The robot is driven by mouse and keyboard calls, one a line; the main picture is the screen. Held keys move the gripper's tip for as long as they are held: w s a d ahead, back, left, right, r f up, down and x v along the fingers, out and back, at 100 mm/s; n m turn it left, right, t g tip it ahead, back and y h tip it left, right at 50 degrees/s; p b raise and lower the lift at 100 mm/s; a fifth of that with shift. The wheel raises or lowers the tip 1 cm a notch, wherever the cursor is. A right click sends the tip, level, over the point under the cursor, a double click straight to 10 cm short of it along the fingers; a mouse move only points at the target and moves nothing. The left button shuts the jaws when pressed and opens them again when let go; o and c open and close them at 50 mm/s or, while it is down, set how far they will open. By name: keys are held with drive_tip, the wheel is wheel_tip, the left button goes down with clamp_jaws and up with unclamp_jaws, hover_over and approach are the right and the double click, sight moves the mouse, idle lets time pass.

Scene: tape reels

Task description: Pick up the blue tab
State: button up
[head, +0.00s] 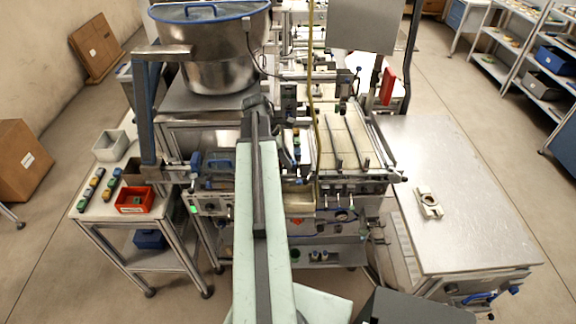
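Small coloured pieces lie in short rows on the left side table, among them a small blue piece (117,172). More small coloured pieces, some bluish, stand in a strip on the machine just right of my arm. They are too small to tell which one is the blue tab. My pale green arm reaches forward from the bottom centre over the machine. My gripper (257,103) is at its far end, in front of the steel bowl and apart from the left table. Its fingers are too small and dark to make out, and whether it holds anything is hidden.
The left table (152,209) also bears a red bin (134,199) and a grey bin (110,146). The steel bowl (215,65) rises beyond my arm. A metal-topped table (460,200) at right is mostly clear, with a beige fixture (429,204).

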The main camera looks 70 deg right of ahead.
clamp_jaws()
